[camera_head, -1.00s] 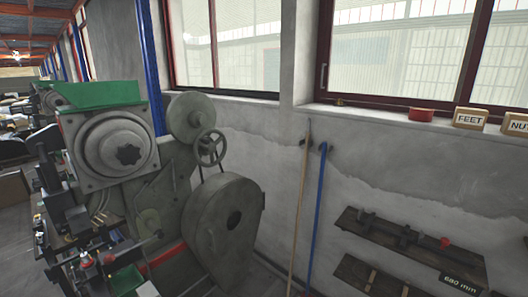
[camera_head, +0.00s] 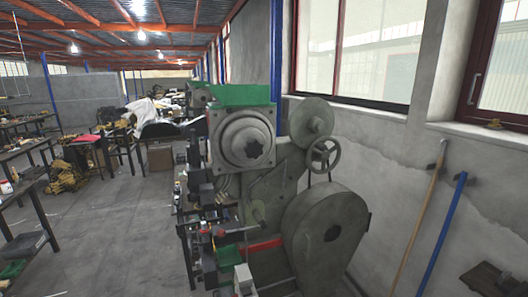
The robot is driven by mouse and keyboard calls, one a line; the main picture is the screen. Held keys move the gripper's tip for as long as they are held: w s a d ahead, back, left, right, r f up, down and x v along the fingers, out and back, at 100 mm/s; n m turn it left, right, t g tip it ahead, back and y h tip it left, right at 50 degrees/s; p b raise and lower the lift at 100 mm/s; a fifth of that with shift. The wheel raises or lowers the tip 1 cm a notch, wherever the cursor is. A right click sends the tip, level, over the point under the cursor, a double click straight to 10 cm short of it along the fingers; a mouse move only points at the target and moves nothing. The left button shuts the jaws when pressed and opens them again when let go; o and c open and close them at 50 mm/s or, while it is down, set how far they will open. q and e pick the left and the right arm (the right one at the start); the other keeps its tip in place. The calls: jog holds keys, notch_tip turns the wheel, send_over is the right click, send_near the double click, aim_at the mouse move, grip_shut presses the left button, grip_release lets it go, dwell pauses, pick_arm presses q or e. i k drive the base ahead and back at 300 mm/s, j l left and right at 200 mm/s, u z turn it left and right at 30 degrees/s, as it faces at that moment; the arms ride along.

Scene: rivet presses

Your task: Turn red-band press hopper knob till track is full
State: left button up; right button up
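A grey-green press (camera_head: 275,195) stands right of the middle in the head view, close to the wall. A red band (camera_head: 262,246) shows low on its body. Its hopper (camera_head: 240,96) is green on top, with a round grey face below. Neither of my grippers is in view.
A wooden pole (camera_head: 417,232) and a blue pole (camera_head: 441,235) lean on the wall at the right. Workbenches (camera_head: 35,200) line the left side. The grey floor (camera_head: 110,215) between them and the press is open. More machines stand behind.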

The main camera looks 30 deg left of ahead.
aim_at(253, 150)
jog(key=u, duration=1.05)
